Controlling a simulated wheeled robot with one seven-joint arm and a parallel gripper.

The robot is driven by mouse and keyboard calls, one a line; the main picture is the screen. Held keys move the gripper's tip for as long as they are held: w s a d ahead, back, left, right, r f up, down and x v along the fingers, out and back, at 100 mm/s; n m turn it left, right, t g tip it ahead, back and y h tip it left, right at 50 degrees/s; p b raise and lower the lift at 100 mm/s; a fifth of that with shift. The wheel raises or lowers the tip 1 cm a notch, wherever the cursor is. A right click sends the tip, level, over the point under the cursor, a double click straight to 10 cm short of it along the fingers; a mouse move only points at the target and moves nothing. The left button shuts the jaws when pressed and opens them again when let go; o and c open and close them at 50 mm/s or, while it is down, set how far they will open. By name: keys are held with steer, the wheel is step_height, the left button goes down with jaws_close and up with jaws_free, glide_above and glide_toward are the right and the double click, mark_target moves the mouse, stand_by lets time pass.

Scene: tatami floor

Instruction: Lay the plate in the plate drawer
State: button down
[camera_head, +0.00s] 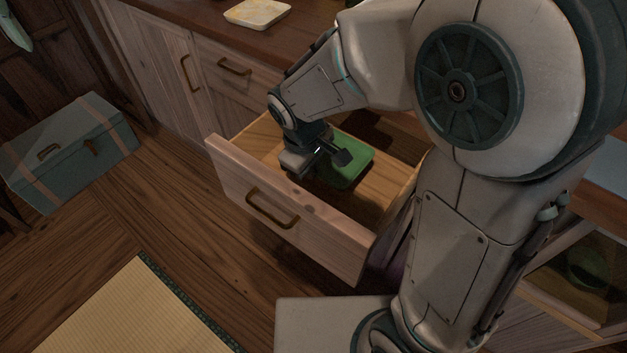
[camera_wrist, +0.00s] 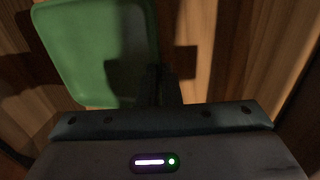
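The green plate (camera_head: 352,171) is a rounded square inside the open plate drawer (camera_head: 288,215). It looks flat and low over the wooden drawer floor; whether it touches the floor is hard to tell. My gripper (camera_head: 341,157) is down in the drawer, at the plate's near side. In the wrist view the plate (camera_wrist: 100,35) fills the upper left, and my dark fingers (camera_wrist: 164,86) are close together at its right rim, seemingly shut on it. The fingertips are in shadow, and part of the plate is darkened by the gripper's shadow.
The drawer's front panel and side walls stand around my gripper. Bare drawer floor (camera_wrist: 240,50) shows right of the plate in the wrist view. A pale dish (camera_head: 257,13) is on the counter. A teal chest (camera_head: 72,150) stands at left on the wooden floor.

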step_height(320, 180, down, 4)
steer(key=shift+f+b, duration=0.15)
steer(key=shift+b, duration=0.65)
steer(key=c, duration=2)
jaws_free()
steer(key=shift+f, duration=0.1)
steer(key=shift+c, duration=0.2)
steer(key=o, duration=0.4)
